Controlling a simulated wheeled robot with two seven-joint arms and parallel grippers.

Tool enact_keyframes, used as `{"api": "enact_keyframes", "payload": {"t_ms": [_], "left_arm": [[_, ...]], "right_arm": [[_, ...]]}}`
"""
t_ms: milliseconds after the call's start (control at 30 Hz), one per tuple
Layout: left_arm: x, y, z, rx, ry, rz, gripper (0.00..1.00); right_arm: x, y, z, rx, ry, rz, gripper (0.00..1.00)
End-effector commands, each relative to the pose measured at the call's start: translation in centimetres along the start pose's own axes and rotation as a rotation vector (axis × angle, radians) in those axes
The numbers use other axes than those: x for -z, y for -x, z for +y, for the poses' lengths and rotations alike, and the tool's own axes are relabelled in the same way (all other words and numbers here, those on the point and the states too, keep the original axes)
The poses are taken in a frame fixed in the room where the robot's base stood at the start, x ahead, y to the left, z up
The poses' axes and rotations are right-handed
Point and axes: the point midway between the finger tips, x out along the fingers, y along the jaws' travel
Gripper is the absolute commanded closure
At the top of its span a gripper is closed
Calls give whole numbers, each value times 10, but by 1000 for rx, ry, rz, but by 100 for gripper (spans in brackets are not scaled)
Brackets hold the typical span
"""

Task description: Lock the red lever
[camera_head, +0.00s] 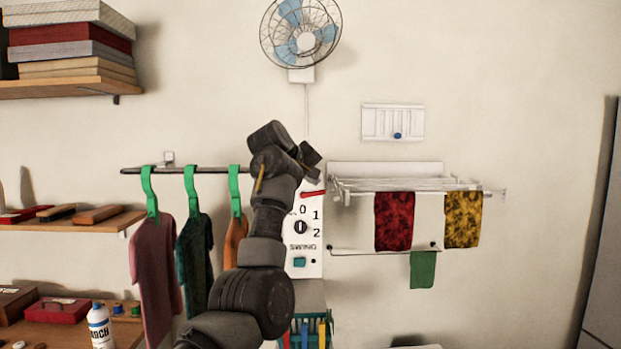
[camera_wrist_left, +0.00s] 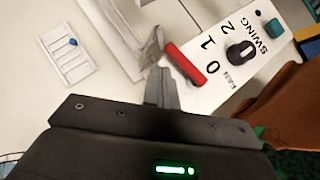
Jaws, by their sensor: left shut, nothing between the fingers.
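The red lever (camera_head: 313,194) is a short bar near the top of a white control panel (camera_head: 313,240) on the wall. In the head view it lies nearly level, its left part close behind my arm. In the wrist view the red lever (camera_wrist_left: 186,64) shows whole, slanting across the panel's end. My left gripper (camera_head: 313,173) is in front of the panel's top, just above the lever. In the wrist view its shut, empty fingers (camera_wrist_left: 161,88) point just beside the lever; I cannot tell whether they touch it. My right gripper is not in view.
The panel carries a black knob (camera_head: 301,227) and a teal button (camera_head: 299,262). A drying rack (camera_head: 400,184) with cloths is close on the right. Clothes on green hangers (camera_head: 191,190) hang on the left. A fan (camera_head: 302,35) is above.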

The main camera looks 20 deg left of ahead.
Motion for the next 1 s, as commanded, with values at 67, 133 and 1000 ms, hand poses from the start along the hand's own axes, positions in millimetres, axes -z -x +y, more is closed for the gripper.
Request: {"api": "enact_keyframes", "payload": {"t_ms": [67, 133, 1000], "left_arm": [[1, 1, 1, -1, 0, 0, 100], [2, 2, 2, -1, 0, 1, 100], [17, 17, 22, -2, 0, 0, 100]], "right_arm": [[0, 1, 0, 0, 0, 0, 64], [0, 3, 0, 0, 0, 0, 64], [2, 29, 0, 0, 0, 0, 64]]}}
